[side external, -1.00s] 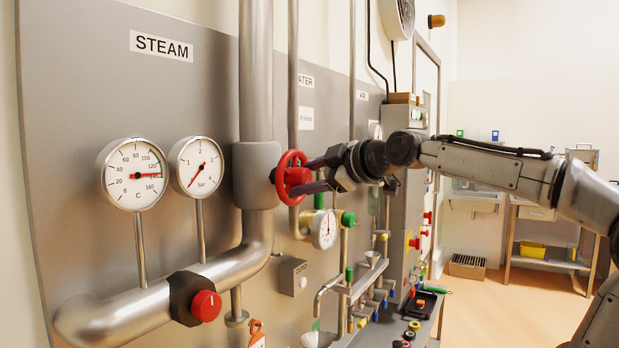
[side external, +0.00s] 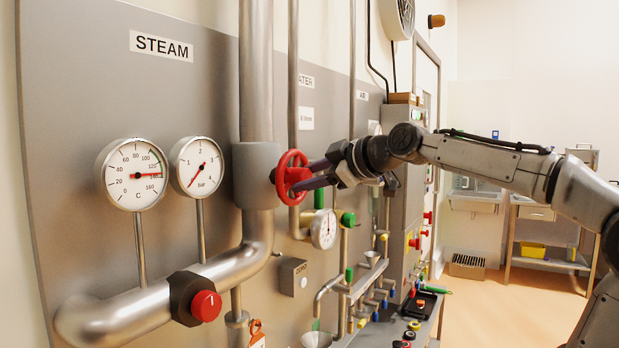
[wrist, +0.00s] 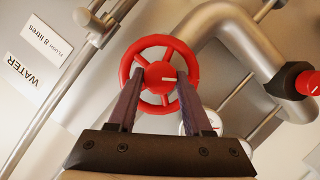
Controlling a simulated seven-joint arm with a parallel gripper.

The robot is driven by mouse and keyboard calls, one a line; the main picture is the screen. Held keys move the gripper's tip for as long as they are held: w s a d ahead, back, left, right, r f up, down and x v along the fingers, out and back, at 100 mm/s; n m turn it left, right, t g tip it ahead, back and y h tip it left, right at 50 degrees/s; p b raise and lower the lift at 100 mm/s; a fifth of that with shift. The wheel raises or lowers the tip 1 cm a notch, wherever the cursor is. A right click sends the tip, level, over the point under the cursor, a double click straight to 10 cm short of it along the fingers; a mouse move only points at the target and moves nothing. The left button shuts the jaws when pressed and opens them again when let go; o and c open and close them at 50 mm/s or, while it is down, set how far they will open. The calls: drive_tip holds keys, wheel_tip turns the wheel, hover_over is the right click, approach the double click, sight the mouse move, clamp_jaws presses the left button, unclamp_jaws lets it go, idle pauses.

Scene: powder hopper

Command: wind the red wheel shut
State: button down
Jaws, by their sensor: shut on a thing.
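The red wheel (side external: 291,177) is mounted on the grey valve body (side external: 257,175) of the thick steam pipe. My gripper (side external: 300,180) reaches the wheel from the right. In the wrist view the fingers of my gripper (wrist: 158,97) lie one on each side of the hub, across the lower part of the wheel, shut on it. The exact contact at the fingertips is partly hidden.
Two gauges, temperature (side external: 132,174) and pressure (side external: 196,165), stand left of the wheel. A red knob (side external: 206,306) is on the lower pipe. A small gauge (side external: 324,229) and green-capped fittings sit close below my gripper.

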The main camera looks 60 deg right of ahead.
drive_tip(key=m+y, duration=0.1)
drive_tip(key=m, duration=0.1)
drive_tip(key=shift+d+r+m+y, duration=0.1)
drive_tip(key=shift+d+m+y, duration=0.05)
drive_tip(key=shift+m+y, duration=0.95)
drive_tip(key=shift+m, duration=0.3)
drive_tip(key=c, duration=0.6)
unclamp_jaws()
drive_tip(key=v, duration=0.7)
drive_tip(key=shift+s+r, duration=0.2)
drive_tip(key=shift+r, duration=0.05)
drive_tip(key=shift+d, duration=0.1)
